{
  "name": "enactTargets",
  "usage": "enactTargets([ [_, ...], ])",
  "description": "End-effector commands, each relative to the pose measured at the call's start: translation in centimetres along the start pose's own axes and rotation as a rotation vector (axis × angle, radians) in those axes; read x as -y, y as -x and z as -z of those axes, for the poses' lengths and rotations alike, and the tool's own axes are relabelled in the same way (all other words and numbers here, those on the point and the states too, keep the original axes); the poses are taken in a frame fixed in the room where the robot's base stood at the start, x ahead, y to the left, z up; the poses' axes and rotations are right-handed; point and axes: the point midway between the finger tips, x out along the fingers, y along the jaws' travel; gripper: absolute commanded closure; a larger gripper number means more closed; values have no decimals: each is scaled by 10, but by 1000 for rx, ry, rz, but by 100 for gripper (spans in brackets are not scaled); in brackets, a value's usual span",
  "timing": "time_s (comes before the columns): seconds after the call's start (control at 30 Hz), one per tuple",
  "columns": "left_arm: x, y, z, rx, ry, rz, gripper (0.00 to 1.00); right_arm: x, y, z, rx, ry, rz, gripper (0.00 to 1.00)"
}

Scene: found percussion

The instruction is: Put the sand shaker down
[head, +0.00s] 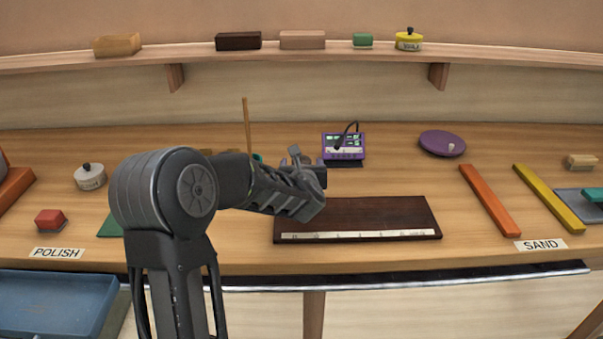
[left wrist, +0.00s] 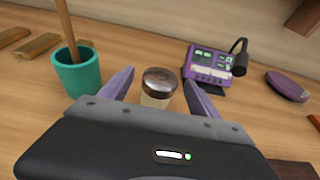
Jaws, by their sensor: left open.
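The sand shaker (left wrist: 158,86), a small jar with a brown domed lid and a pale body, shows in the left wrist view between the two purple fingers of my left gripper (left wrist: 160,92). The fingers are open, with a gap visible on each side of the shaker. It appears to stand upright on the wooden bench; its base is hidden by the gripper body. In the head view my left gripper (head: 307,163) is over the bench behind the dark board, and it hides most or all of the shaker. My right gripper is not in view.
A teal cup (left wrist: 78,72) with a stick stands left of the shaker. A purple device (head: 344,147) with a microphone stands to the right. The dark ruled board (head: 380,212) lies in front. A purple disc (head: 442,143) and orange bar (head: 489,200) lie farther right.

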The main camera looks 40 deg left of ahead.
Motion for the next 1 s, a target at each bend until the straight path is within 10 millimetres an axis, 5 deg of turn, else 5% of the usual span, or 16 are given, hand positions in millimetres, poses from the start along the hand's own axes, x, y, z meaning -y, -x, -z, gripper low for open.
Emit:
enactTargets([
  [0.27, 0, 0, 0, 0, 0, 0, 28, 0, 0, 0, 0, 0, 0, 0],
  [1.0, 0, 0, 0, 0, 0, 0, 88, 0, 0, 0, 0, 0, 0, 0],
])
